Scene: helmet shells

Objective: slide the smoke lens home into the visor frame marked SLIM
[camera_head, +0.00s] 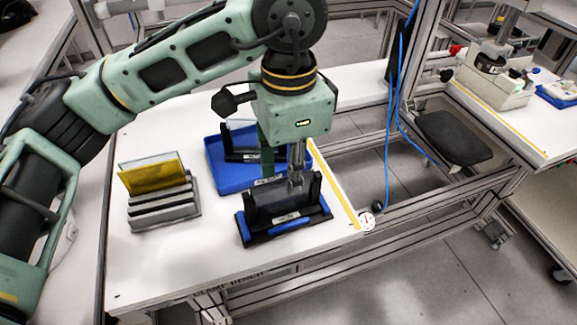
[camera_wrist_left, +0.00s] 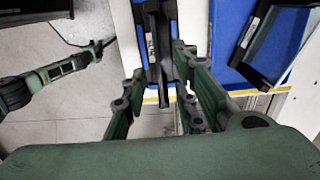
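A black visor frame (camera_head: 286,228) with blue strips stands on the bench below my left gripper. Its label is too small to read. A dark translucent panel, apparently the smoke lens (camera_head: 272,197), stands upright between the frame's two posts. I cannot tell how deep it sits. My left gripper (camera_head: 283,178) points down over it, and its fingers hide part of the panel. In the left wrist view, the left gripper's fingers (camera_wrist_left: 160,62) stand apart on either side of the edge-on frame (camera_wrist_left: 154,40). My right arm shows small at the left of that view; its fingers are unclear.
A blue tray (camera_head: 218,178) behind the frame holds another black frame (camera_head: 232,156). A grey rack (camera_head: 165,208) to the left holds a yellow lens (camera_head: 155,178) and a clear one. A yellow strip (camera_head: 335,188) marks the bench's right edge. Blue cables hang beyond it.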

